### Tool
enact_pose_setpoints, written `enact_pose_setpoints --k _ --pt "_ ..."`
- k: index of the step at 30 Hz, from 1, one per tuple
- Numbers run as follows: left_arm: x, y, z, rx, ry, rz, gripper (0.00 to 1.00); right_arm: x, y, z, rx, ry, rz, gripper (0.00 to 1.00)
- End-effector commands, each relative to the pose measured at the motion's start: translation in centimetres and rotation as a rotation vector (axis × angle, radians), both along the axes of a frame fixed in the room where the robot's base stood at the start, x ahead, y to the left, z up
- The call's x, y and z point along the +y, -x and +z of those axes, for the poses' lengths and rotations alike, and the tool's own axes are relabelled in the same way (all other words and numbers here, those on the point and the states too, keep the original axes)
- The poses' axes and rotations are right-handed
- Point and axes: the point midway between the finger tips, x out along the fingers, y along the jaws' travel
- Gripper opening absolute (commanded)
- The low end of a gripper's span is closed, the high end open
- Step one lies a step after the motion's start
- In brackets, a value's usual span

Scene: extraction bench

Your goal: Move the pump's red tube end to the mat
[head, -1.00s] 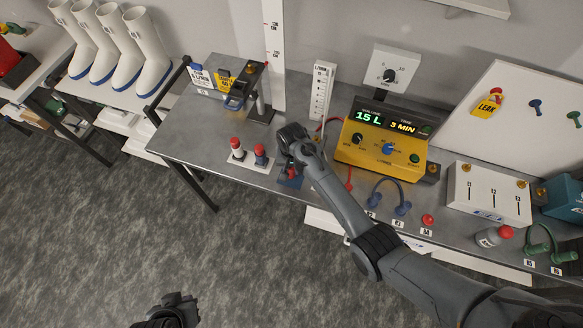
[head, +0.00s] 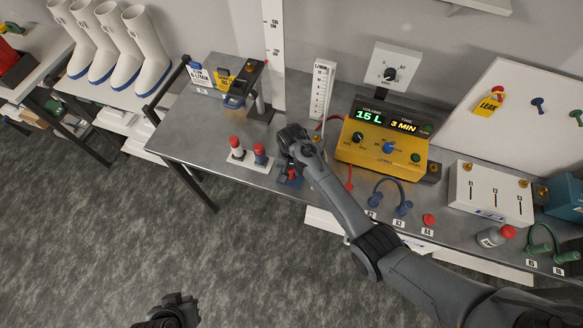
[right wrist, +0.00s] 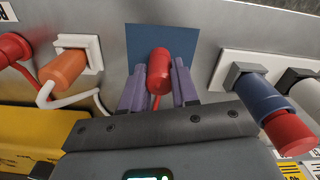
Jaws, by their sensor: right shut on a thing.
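The yellow pump (head: 372,160) with lit displays stands on the grey bench, right of my right gripper. The blue mat (head: 287,183) lies near the bench's front edge, partly hidden by my gripper; in the right wrist view the mat (right wrist: 143,38) lies beyond the fingertips. My right gripper (right wrist: 158,84) is shut on the red tube end (right wrist: 159,70), which shows between its purple fingers, over the mat. I cannot tell whether the tube end touches the mat. A thin red tube trails back from it. My left gripper (head: 180,306) hangs over the floor, its jaws unclear.
An orange plug (right wrist: 64,67) with a white cord sits on the other side in the wrist view.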

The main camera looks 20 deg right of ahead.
Motion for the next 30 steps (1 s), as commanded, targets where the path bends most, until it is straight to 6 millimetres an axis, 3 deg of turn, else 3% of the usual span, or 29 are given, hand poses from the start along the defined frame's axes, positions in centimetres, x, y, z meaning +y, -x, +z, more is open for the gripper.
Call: enact_pose_setpoints --k 1,7,20,30 --pt "0.1 0.0 0.0 0.0 -0.002 -0.001 0.0 0.0 0.0 -0.1 0.0 0.0 0.0 0.31" --pt "0.1 0.0 0.0 0.0 -0.005 -0.004 0.0 0.0 0.0 0.0 0.0 0.0 0.0 0.59" --pt "0.0 0.0 0.1 0.0 0.002 0.002 0.0 0.0 -0.1 0.9 -0.003 -0.001 0.0 0.59" --pt "-0.2 0.0 0.2 0.0 0.008 0.006 0.0 0.1 -0.1 6.3 -0.004 -0.001 0.001 0.59"
